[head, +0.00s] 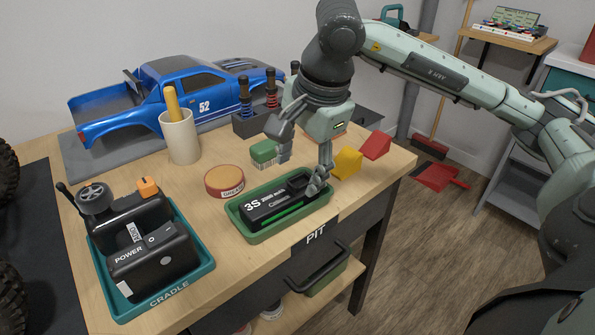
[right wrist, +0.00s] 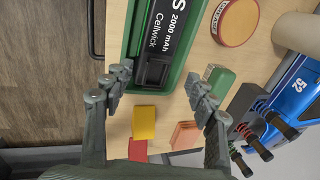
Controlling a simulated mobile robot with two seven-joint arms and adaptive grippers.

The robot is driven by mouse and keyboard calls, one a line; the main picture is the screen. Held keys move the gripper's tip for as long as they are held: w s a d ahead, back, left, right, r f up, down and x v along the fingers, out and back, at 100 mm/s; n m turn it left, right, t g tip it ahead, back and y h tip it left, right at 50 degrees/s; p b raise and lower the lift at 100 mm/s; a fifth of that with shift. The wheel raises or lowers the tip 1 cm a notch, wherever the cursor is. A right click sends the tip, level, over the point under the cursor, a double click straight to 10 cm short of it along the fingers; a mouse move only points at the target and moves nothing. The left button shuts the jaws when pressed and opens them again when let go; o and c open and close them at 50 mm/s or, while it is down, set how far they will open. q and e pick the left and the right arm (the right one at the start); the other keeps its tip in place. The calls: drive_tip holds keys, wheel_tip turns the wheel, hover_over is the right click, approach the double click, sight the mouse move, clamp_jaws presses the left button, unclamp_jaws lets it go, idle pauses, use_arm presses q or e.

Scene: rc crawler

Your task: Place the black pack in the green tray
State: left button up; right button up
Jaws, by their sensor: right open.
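The black pack (head: 275,205), marked 3S, lies inside the green tray (head: 258,236) at the front of the workbench by the PIT label. In the right wrist view the pack (right wrist: 163,45) also sits within the tray's walls (right wrist: 133,50). My right gripper (head: 302,165) is over the right end of the tray, its fingers spread apart. In the right wrist view the gripper (right wrist: 160,85) has nothing between its fingers, with the pack's end just ahead of them. One finger hides part of the tray's right end in the head view. My left gripper is not seen.
A teal cradle (head: 205,277) with a black power unit stands front left. A cup (head: 181,137) and blue truck (head: 170,95) stand behind.

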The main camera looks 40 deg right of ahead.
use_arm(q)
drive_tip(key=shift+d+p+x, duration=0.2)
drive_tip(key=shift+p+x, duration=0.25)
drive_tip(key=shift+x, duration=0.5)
use_arm(e)
drive_tip(key=v, duration=1)
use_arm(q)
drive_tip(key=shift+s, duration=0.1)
use_arm(e)
drive_tip(key=shift+a, duration=0.1)
